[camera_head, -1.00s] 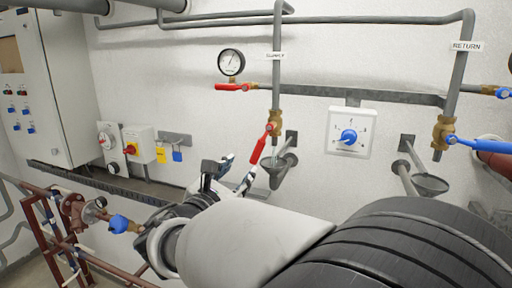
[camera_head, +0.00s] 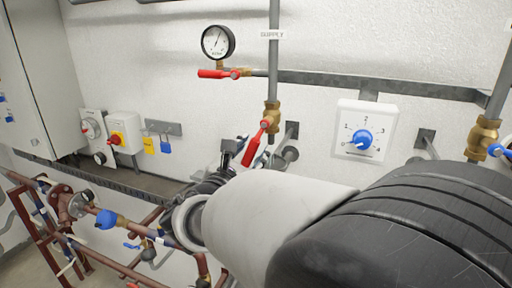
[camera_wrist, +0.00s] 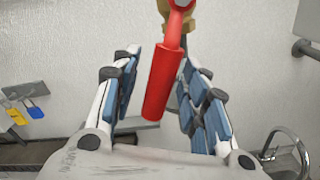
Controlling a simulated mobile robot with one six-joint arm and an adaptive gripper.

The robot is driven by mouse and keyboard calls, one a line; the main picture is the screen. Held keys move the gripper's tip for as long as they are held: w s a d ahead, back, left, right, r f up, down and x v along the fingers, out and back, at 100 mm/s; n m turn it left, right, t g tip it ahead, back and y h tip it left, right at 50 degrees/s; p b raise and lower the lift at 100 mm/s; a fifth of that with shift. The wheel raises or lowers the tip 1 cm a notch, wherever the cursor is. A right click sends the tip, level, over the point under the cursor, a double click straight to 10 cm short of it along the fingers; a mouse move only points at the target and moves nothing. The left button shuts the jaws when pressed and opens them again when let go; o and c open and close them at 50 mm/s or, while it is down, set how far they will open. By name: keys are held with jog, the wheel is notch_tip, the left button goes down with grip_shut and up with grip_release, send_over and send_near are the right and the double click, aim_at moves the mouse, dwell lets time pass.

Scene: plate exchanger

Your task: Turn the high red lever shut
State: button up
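Two red levers show in the head view. The higher red lever (camera_head: 215,73) lies level under the pressure gauge. The lower red lever (camera_head: 256,146) slants down and left from a brass valve (camera_head: 271,114) on the supply pipe. My gripper (camera_head: 238,148) is just left of the lower lever, partly hidden behind my arm. In the wrist view, the lower lever (camera_wrist: 163,82) hangs between the blue-padded fingers of my gripper (camera_wrist: 161,68). The fingers stand apart, with a clear gap on the left. The lever looks close to the right finger; contact cannot be told.
The pressure gauge (camera_head: 218,42) is above the higher lever. A white dial box with a blue knob (camera_head: 361,140) is to the right. Yellow and blue padlocks (camera_head: 165,147) hang to the left. Red-brown pipes (camera_head: 110,262) run low at left.

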jog(key=shift+w, duration=0.1)
grip_shut()
dwell(0.5)
